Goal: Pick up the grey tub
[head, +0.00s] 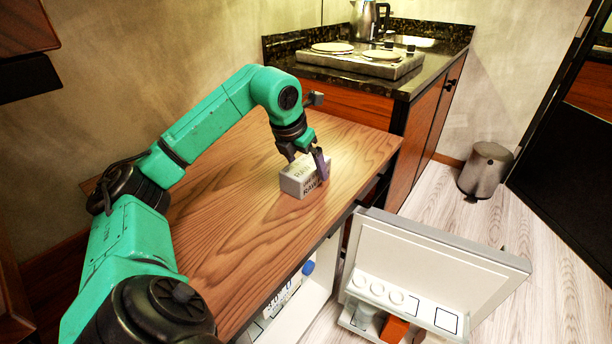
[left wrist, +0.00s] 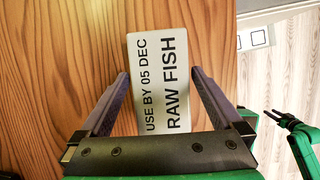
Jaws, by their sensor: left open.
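The grey tub (head: 298,180) is a small box on the wooden counter top. In the left wrist view its pale top (left wrist: 160,85) reads "USE BY 05 DEC" and "RAW FISH". My left gripper (head: 307,160) is open at the tub, pointing down over it. The near end of the tub is hidden by the gripper body. My right gripper (left wrist: 274,117) shows small at the right edge of the left wrist view.
An open fridge door (head: 440,255) with loaded shelves stands below the counter's right edge. A dark worktop with hob plates (head: 380,56) and a kettle (head: 368,20) is behind. A bin (head: 485,170) stands on the floor. The wooden top (head: 240,225) around the tub is clear.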

